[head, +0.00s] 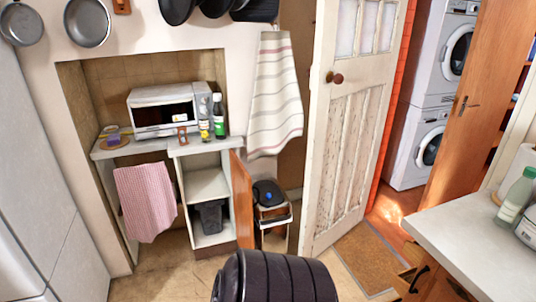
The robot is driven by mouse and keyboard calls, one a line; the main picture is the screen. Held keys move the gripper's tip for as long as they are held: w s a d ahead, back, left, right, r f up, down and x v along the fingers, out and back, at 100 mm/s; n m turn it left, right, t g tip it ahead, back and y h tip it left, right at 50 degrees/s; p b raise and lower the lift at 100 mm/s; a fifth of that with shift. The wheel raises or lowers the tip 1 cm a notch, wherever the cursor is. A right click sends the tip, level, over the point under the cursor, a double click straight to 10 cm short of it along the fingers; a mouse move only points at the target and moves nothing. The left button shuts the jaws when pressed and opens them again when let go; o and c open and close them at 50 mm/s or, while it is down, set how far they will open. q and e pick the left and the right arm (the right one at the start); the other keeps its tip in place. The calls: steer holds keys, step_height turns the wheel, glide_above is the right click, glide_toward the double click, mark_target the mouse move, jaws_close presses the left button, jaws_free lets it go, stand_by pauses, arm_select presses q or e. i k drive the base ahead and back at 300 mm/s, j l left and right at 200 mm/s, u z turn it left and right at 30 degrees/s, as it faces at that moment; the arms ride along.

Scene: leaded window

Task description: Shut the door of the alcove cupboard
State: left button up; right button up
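The alcove cupboard (207,186) stands under the worktop in the alcove, left of centre. Its orange-brown wooden door (242,205) stands open, swung out towards me from the right side of the cupboard. The open front shows a pale shelf and a dark grey bin (210,216) at the bottom. Neither my left nor my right gripper is in view.
A pedal bin (271,212) stands just right of the cupboard door. A pink cloth (146,200) hangs left of the cupboard. A white panelled door (352,140) stands further right.

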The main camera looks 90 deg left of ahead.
mark_target(241, 179)
steer(key=j+u, duration=0.1)
steer(key=u, duration=0.35)
steer(key=i+u, duration=0.1)
steer(key=u, duration=0.3)
steer(key=j+u, duration=0.15)
steer(key=u, duration=0.3)
steer(key=i+u, duration=0.15)
steer(key=u, duration=0.7)
steer(key=i+u, duration=0.15)
steer(key=u, duration=0.25)
steer(key=i+l+u, duration=0.1)
steer(key=i+u, duration=0.15)
steer(key=u, duration=0.15)
steer(key=i+l+u, duration=0.2)
steer(key=u, duration=0.25)
steer(key=i+l+u, duration=0.15)
steer(key=u, duration=0.25)
steer(key=i+l, duration=0.2)
steer(key=l, duration=0.2)
steer(key=i+l+u, duration=0.15)
steer(key=l, duration=0.2)
steer(key=i+l, duration=0.2)
steer(key=l, duration=0.2)
